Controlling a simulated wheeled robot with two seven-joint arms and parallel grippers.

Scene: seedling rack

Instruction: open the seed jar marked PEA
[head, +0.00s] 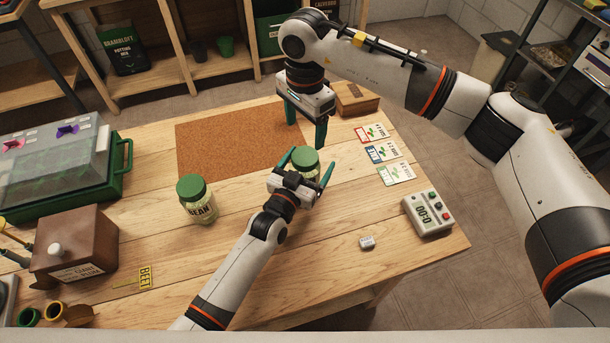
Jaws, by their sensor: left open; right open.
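A glass jar with a green lid (305,158) stands near the middle of the table; its label is hidden behind my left gripper, so I cannot read it. My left gripper (311,157) is open, its two teal fingers on either side of this jar; I cannot tell whether they touch it. My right gripper (305,134) is open and empty, pointing down above and just behind the jar. The lid appears to sit on the jar. A second green-lidded jar (198,200), labelled BEAN, stands upright to the left.
A cork mat (228,140) lies behind the jars. Seed cards (383,152), a small wooden box (357,98) and a timer (428,213) are at the right. A brown box (75,243) and a green-based propagator (60,165) fill the left. The front middle holds a small white block (367,242).

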